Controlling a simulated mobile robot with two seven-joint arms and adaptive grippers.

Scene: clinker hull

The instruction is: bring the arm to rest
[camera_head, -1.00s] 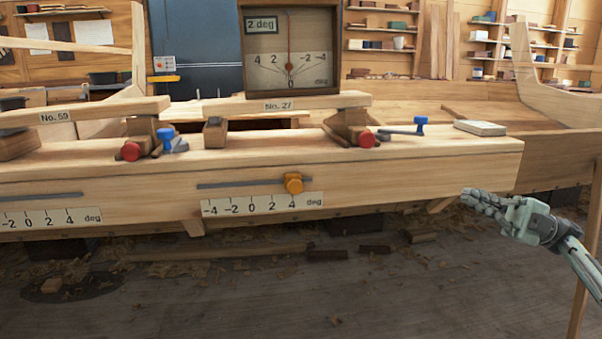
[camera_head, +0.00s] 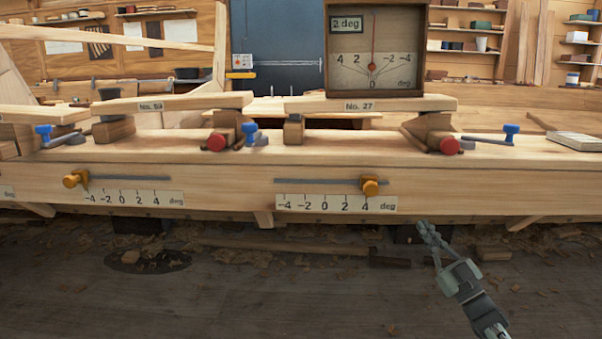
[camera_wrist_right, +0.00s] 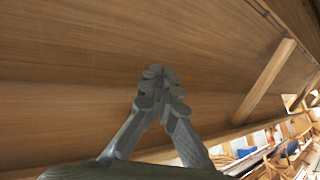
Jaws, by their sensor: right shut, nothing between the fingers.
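My right gripper (camera_head: 428,231) is in the head view at the lower right, in front of and below the wooden bench beam (camera_head: 230,183). Its fingers are shut with nothing between them and point up toward the beam's lower edge. In the right wrist view the closed fingertips (camera_wrist_right: 160,73) meet in front of a broad wooden surface (camera_wrist_right: 75,100). My left gripper does not show in either view.
Along the beam are orange sliders (camera_head: 370,187) (camera_head: 75,179) over degree scales, red knobs (camera_head: 449,146) and blue-handled clamps (camera_head: 510,131). A boxed dial (camera_head: 375,50) stands behind plank No. 27 (camera_head: 370,104). Shavings lie on the floor (camera_head: 290,300), which is mostly open.

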